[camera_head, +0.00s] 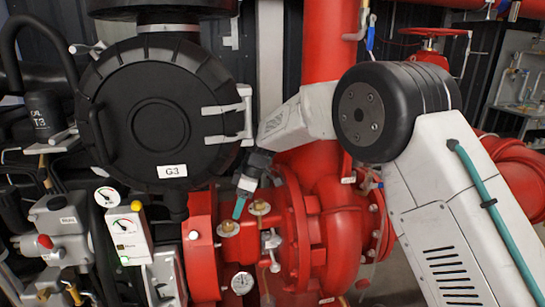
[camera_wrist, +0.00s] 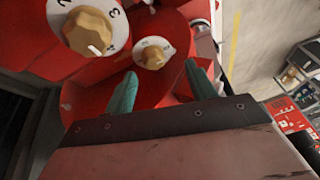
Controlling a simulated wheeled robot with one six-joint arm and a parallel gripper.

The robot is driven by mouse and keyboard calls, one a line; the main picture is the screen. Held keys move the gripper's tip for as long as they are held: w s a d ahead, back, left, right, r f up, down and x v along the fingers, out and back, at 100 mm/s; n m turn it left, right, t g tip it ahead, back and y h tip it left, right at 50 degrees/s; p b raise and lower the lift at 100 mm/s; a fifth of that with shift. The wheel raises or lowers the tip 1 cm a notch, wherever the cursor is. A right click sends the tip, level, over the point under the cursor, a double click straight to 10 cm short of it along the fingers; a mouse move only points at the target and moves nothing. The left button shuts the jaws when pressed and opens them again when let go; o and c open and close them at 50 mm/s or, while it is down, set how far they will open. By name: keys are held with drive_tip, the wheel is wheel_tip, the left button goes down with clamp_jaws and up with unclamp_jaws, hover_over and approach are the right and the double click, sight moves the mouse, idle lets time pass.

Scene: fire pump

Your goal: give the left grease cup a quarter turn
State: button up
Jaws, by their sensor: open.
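The left grease cup (camera_head: 228,227) is a brass knob on a pale round dial on top of the red pump. A second, similar right grease cup (camera_head: 260,208) sits close beside it, slightly higher in the picture. My gripper (camera_head: 239,207) hangs just above the cups, one teal finger showing near the left one. In the wrist view my gripper (camera_wrist: 161,69) is open and empty, its teal fingers apart. A smaller-looking brass knob (camera_wrist: 152,56) lies ahead between the fingertips. A larger knob (camera_wrist: 90,31) with a numbered dial is at upper left. I cannot tell for sure which is the left cup.
The black round cover (camera_head: 155,115) marked G3 stands behind and left of my gripper. A gauge box (camera_head: 128,237) is at left. The red vertical pipe (camera_head: 330,45) rises behind my arm.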

drive_tip(key=s+d+r+m+h, duration=0.1)
drive_tip(key=s+d+r+m, duration=0.3)
drive_tip(key=s+d, duration=0.4)
drive_tip(key=s+d+r+m+h, duration=0.1)
drive_tip(key=s+d+r+m, duration=0.25)
drive_tip(key=s+d, duration=0.4)
drive_tip(key=s+d+r+m+h, duration=0.1)
drive_tip(key=s+d+r+m, duration=0.35)
drive_tip(key=d, duration=0.65)
drive_tip(key=s+d+r+m+t, duration=0.1)
drive_tip(key=s+d+m, duration=0.2)
drive_tip(key=s+d, duration=0.4)
drive_tip(key=s+d+r+m+t+h, duration=0.1)
drive_tip(key=s+d, duration=0.6)
drive_tip(key=s, duration=0.7)
drive_tip(key=shift+d+r+m+t, duration=0.25)
drive_tip(key=shift+m+t, duration=0.25)
drive_tip(key=shift+m, duration=0.7)
drive_tip(key=shift+c, duration=0.4)
